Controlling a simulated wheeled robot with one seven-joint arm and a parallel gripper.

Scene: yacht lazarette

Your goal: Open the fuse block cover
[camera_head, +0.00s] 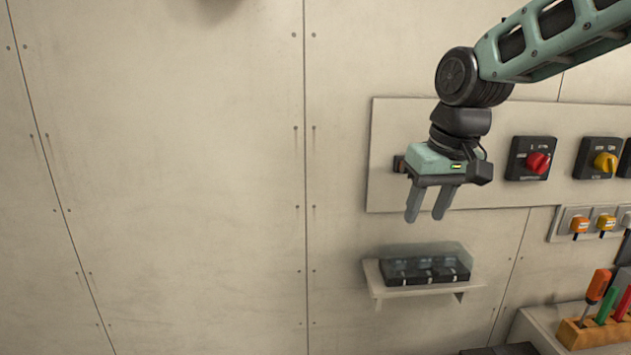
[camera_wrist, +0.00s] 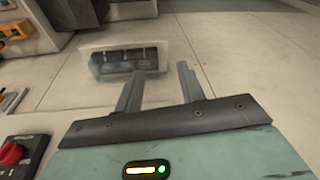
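The fuse block (camera_head: 425,271) is a black unit on a small pale wall shelf (camera_head: 374,284) in the head view. In the wrist view the fuse block (camera_wrist: 124,62) shows beyond my fingertips (camera_wrist: 158,78). The two fingers are spread with nothing between them. The cover's edges and hinge are hard to make out.
A wall panel behind my gripper carries a red rotary switch (camera_head: 538,162) and a yellow one (camera_head: 605,162). Orange and yellow key-like plugs (camera_head: 579,226) are below. A wooden rack (camera_head: 590,334) with screwdrivers stands at lower right. The wall left of the shelf is bare.

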